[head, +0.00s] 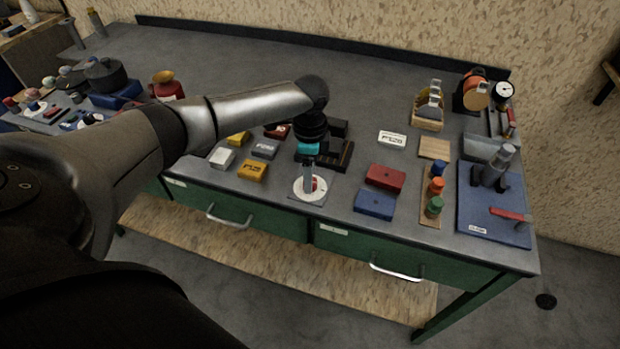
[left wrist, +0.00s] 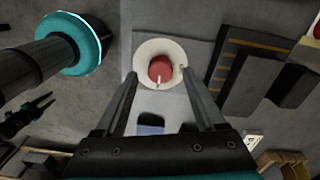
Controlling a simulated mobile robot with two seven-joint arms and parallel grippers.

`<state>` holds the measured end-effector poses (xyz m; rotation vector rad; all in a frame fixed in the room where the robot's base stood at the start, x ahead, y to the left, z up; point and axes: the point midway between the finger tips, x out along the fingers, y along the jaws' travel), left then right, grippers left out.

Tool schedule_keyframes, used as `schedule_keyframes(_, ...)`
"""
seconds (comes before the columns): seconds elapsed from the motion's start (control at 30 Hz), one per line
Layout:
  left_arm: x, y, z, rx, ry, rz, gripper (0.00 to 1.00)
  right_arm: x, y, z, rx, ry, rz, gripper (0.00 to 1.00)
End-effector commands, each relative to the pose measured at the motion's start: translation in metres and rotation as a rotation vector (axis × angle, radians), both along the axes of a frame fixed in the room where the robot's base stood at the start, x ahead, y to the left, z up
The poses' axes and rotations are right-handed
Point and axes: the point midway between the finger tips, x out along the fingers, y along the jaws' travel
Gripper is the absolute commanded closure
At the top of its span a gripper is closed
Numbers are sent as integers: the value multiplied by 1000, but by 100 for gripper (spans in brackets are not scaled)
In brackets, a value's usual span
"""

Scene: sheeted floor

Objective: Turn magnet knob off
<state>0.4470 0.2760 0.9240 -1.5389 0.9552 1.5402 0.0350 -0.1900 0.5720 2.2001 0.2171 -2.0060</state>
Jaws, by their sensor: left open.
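The magnet knob (left wrist: 160,69) is red with a white pointer line and sits on a round white dial (left wrist: 147,82) on a grey plate. In the head view the dial (head: 298,184) is near the bench's front edge, with the knob partly hidden by my gripper. My left gripper (head: 309,187) points down over the knob. In the left wrist view its fingers (left wrist: 158,74) are apart, one on either side of the knob, with nothing held. I cannot tell whether they touch it. A small dark fork-like shape at the wrist view's left may be my right gripper; it is unclear.
A black block (head: 338,152) stands just behind the dial. A blue box (head: 375,204) and red box (head: 385,177) lie to the right; yellow (head: 251,170) and grey boxes lie to the left. Farther right are colored knobs on a strip and a blue board (head: 480,222).

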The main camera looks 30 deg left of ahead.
Motion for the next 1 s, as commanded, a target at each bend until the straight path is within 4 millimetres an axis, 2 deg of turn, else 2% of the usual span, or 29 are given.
schedule_keyframes(0.03, 0, 0, -7, 0, 2, 0, 29, 0, 0, -2, 0, 0, 0, 53)
schedule_keyframes(0.17, 0, -1, -16, 0, 1, -1, 29, 0, 0, -3, 0, 0, 1, 53)
schedule_keyframes(0.5, 0, 0, -18, 0, 0, -1, 30, 0, 0, -3, 1, 0, 2, 53)
schedule_keyframes(1.0, 0, 0, -18, 0, 0, -1, 86, 0, 1, -3, 1, 0, 3, 53)
